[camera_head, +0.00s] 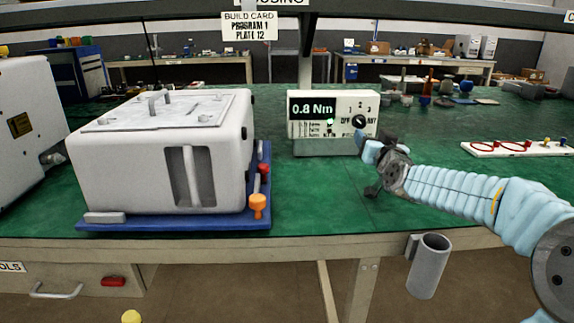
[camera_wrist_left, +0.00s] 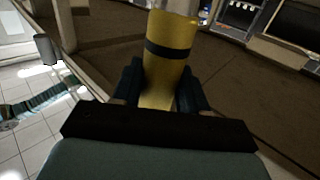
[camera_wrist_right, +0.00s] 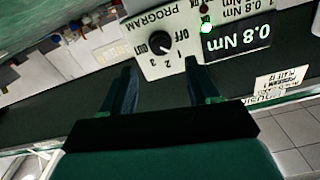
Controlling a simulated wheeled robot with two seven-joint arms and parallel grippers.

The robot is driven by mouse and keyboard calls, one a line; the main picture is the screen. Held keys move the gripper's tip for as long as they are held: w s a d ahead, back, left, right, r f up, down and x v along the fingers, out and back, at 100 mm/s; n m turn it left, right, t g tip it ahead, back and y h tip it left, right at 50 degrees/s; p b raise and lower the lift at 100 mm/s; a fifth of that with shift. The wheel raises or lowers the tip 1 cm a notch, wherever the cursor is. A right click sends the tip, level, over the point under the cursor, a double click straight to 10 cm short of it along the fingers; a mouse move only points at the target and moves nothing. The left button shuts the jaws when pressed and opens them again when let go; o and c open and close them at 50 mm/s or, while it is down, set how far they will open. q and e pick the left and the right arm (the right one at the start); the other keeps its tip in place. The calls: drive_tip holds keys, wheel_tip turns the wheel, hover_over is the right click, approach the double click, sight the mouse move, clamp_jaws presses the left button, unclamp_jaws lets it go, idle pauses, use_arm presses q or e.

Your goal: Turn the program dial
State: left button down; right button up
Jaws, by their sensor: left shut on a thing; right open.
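The program dial (camera_head: 359,121) is a round black knob on the right part of a cream control box (camera_head: 335,137), whose display reads 0.8 Nm. The dial (camera_wrist_right: 160,43) also shows upside down in the right wrist view, with the marks OFF, 1, 2, 3 around it; I cannot tell its setting for certain. My right gripper (camera_wrist_right: 163,82) is open and empty, its fingers on either side of the line toward the dial, apart from it. My left gripper (camera_wrist_left: 163,90) is shut on a yellow cylinder with a black band (camera_wrist_left: 172,40), below the bench top.
A white housing (camera_head: 150,150) stands on a blue plate (camera_head: 170,222) left of the box. A card (camera_head: 249,26) above reads PROGRAM 1, PLATE 12. A white board with red rings (camera_head: 515,149) lies at right. A grey cup (camera_head: 428,266) hangs at the front edge. Green bench before the box is clear.

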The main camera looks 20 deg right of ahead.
sight(361, 125)
use_arm(q)
wheel_tip(361, 125, up, 2)
drive_tip(key=shift+r+p, duration=0.1)
drive_tip(key=shift+p, duration=0.9)
use_arm(e)
drive_tip(key=x, duration=0.9)
drive_tip(key=shift+w+d, duration=0.15)
drive_tip(key=shift+w, duration=0.1)
